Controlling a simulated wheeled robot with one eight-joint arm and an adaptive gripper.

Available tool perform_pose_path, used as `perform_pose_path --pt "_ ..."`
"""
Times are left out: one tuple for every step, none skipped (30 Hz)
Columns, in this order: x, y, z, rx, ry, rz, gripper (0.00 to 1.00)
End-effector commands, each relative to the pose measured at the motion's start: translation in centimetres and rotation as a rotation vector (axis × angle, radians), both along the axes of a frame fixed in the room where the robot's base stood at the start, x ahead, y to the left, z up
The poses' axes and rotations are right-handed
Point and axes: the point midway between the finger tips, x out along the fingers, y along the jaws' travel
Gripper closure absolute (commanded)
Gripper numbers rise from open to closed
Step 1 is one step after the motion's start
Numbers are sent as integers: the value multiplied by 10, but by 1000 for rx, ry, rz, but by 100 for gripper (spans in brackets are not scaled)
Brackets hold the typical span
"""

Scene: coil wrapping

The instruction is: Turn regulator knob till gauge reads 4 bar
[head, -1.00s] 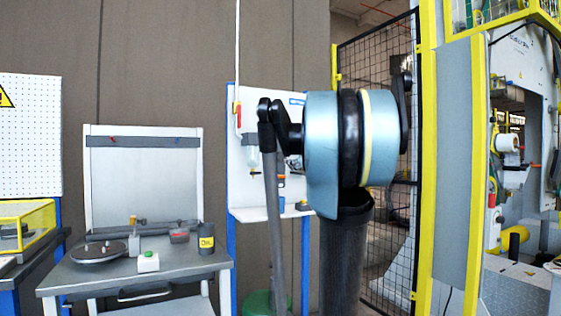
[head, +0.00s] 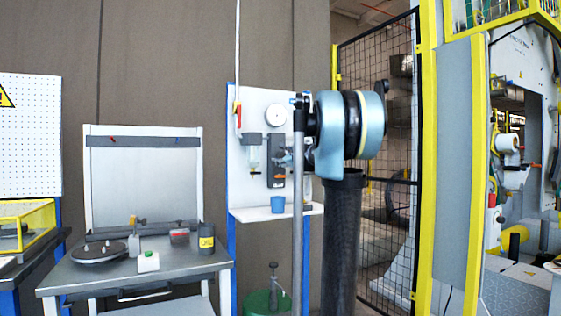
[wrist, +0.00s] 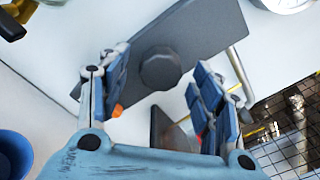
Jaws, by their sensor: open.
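The regulator knob (wrist: 160,68) is a dark grey faceted disc on a grey plate (wrist: 205,25) in the wrist view. My gripper (wrist: 160,82) is open. Its blue-grey fingers stand to the left and right of the knob, with gaps visible on both sides; I cannot tell how far in front of it they are. In the head view my gripper (head: 290,157) is at the grey regulator plate (head: 277,172) and hides the knob. The round white gauge (head: 275,115) hangs above; its reading is too small to tell. Its rim shows in the wrist view (wrist: 285,4).
A blue cup (head: 278,204) stands on the shelf (head: 250,215) below. A wire-mesh fence (head: 395,230) stands to the right. A workbench (head: 75,275) stands at left.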

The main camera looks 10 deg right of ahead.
Motion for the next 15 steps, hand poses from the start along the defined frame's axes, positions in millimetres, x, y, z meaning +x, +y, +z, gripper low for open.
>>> perform_pose_path --pt "6 2 0 0 0 1 41" --pt "9 3 0 0 0 1 41" --pt "12 4 0 0 0 1 41" --pt "14 4 0 0 0 1 41" --pt "16 5 0 0 0 0 41" --pt "18 5 0 0 0 0 41" --pt "20 6 0 0 0 0 41" --pt "21 6 0 0 0 0 41" --pt "22 6 0 0 0 0 41" --pt "23 7 0 0 0 0 41" --pt "23 7 0 0 0 0 41" --pt "24 7 0 0 0 0 41" --pt "24 7 0 0 0 0 41" --pt "24 8 0 0 0 0 41" --pt "24 8 0 0 0 1 41"
